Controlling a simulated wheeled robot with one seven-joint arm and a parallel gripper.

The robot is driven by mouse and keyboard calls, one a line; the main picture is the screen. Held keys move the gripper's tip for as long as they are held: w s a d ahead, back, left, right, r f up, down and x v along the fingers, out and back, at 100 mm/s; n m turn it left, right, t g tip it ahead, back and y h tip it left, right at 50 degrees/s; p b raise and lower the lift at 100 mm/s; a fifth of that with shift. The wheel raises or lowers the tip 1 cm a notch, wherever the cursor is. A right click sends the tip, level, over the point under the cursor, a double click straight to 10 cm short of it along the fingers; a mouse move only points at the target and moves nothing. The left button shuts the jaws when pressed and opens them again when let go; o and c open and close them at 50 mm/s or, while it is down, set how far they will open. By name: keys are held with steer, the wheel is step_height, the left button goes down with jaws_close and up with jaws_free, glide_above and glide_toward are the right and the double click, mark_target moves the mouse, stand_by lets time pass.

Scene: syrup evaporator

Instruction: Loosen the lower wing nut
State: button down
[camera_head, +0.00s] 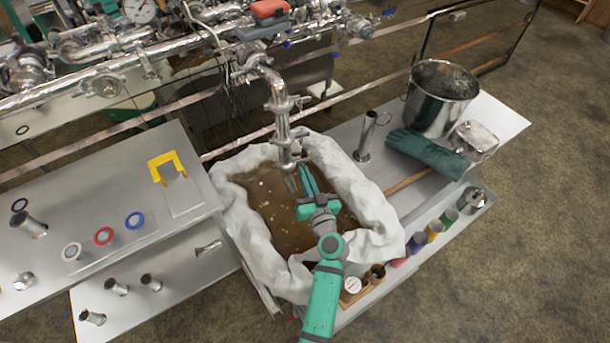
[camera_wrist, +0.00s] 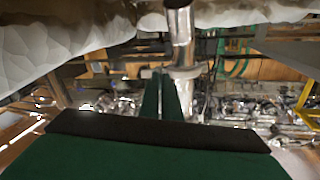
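A shiny vertical pipe (camera_head: 281,120) comes down over a basin in the head view, with clamp joints along it. The lower clamp (camera_head: 287,143) is near its bottom end. In the wrist view the clamp (camera_wrist: 185,72) shows as a pale flange around the pipe (camera_wrist: 182,45). The lower wing nut is too small to make out clearly. My green gripper (camera_head: 304,172) reaches up beside the pipe's lower end, just right of it. In the wrist view its fingers (camera_wrist: 160,78) lie close together, tips at the clamp's left edge. Whether they touch or grip anything is unclear.
A white-lined basin (camera_head: 365,195) of brown liquid lies under the pipe and my arm. A left bench (camera_head: 130,190) holds rings, fittings and a yellow bracket (camera_head: 167,165). On the right are a steel pot (camera_head: 440,97), a green glove (camera_head: 428,152) and a steel tube (camera_head: 366,138).

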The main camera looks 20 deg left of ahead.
stand_by(0.3)
steer(key=c, duration=2)
jaws_free()
steer(key=v, duration=1.1)
steer(key=shift+f, duration=0.1)
steer(key=shift+w+a, duration=0.1)
